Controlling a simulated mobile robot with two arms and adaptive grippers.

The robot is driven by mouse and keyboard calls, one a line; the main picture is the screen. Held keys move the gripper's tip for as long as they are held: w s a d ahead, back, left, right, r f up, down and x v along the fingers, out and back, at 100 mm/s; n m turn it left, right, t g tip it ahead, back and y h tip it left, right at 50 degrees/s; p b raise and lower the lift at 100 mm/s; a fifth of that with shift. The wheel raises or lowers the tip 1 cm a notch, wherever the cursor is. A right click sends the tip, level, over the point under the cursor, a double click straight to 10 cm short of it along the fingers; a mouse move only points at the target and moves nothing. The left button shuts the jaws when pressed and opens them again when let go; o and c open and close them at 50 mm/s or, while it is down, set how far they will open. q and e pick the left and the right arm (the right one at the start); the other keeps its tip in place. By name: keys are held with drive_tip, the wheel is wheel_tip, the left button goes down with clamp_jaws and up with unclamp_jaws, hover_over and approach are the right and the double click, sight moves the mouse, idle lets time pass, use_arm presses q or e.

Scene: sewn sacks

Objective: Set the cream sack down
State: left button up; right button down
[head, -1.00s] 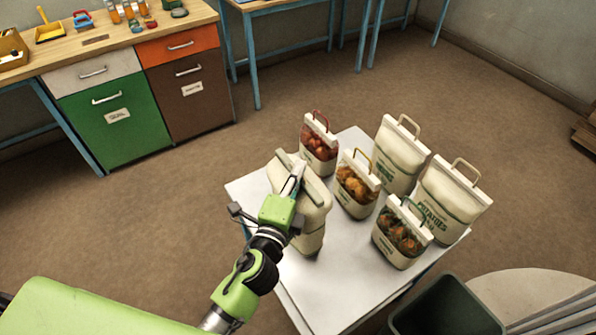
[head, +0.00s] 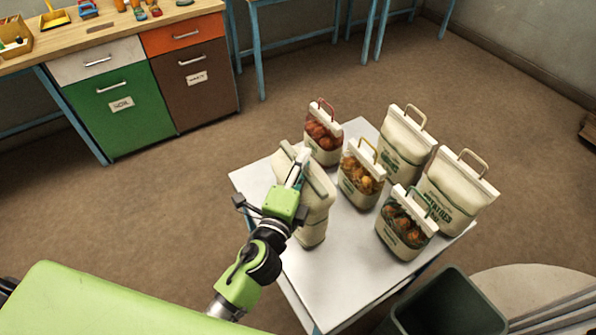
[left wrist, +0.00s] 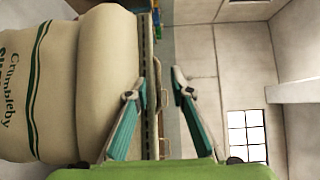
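The cream sack (head: 312,222) stands at the left side of the white table (head: 345,285), its base on or very near the top. In the left wrist view the sack (left wrist: 100,85) shows a cream body with green lettering and a flat top bar. My left gripper (head: 299,168) is at the sack's top. In the left wrist view its fingers (left wrist: 156,85) are apart, with the bar edge and handle showing between them; no grip is visible. The sack's far side is hidden. My right gripper is in neither view.
Several other sacks share the table: a red-filled one (head: 323,140), an orange-filled one (head: 360,180), a brown-filled one (head: 402,225) and two pale ones (head: 405,150) behind. A dark bin (head: 450,305) stands at the front right. The table's front left is bare.

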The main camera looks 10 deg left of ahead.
use_arm(q)
drive_tip(key=s+b, duration=0.4)
drive_tip(key=s, duration=0.8)
drive_tip(key=shift+a+r+b, duration=0.25)
drive_tip(key=shift+a+b, duration=0.05)
drive_tip(key=shift+a, duration=0.15)
